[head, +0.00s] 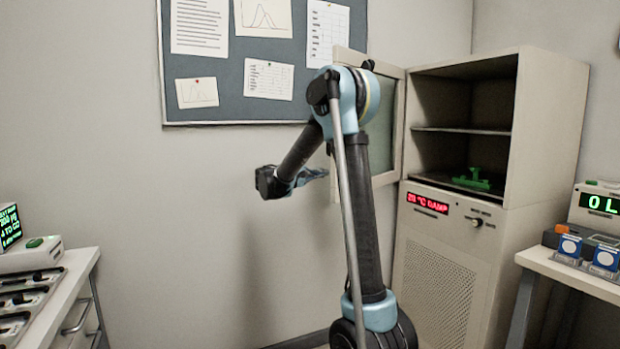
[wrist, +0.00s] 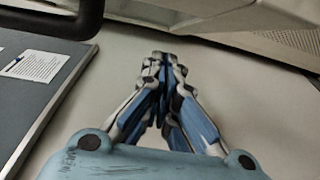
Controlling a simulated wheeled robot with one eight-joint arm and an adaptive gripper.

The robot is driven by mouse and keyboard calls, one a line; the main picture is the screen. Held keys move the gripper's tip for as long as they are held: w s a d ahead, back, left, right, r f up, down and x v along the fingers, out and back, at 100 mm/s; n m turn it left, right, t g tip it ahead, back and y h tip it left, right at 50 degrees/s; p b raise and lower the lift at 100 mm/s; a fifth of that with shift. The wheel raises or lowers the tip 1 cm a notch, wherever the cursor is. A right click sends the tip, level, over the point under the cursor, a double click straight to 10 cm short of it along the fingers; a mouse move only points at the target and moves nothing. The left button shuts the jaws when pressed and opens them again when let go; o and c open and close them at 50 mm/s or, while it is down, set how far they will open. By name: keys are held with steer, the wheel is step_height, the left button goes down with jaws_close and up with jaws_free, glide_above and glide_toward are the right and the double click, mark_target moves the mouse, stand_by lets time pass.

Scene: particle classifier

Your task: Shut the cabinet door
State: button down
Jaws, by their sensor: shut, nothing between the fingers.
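The beige cabinet (head: 545,125) stands at the right of centre in the head view, with its upper compartment open. The cabinet door (head: 382,125) is swung wide open to the left, with a pale frame and a glass-like panel. My arm hides part of it. My gripper (head: 322,173) is shut and empty, left of the door's lower part and near it. I cannot tell whether they touch. The wrist view shows the closed fingertips (wrist: 160,58) with nothing between them. A dark bar-like part (wrist: 75,22) crosses the upper left there, perhaps the door handle.
Inside the cabinet, a green object (head: 472,181) lies on the compartment floor below a shelf. A pinboard (head: 225,55) hangs on the wall behind. Desks with devices stand at left (head: 75,262) and right (head: 570,272). Wall space left of my arm is clear.

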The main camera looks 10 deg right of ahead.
steer(key=shift+s+d, duration=0.65)
steer(key=shift+d, duration=0.25)
steer(key=shift+s+d, duration=0.65)
steer(key=shift+d, duration=0.2)
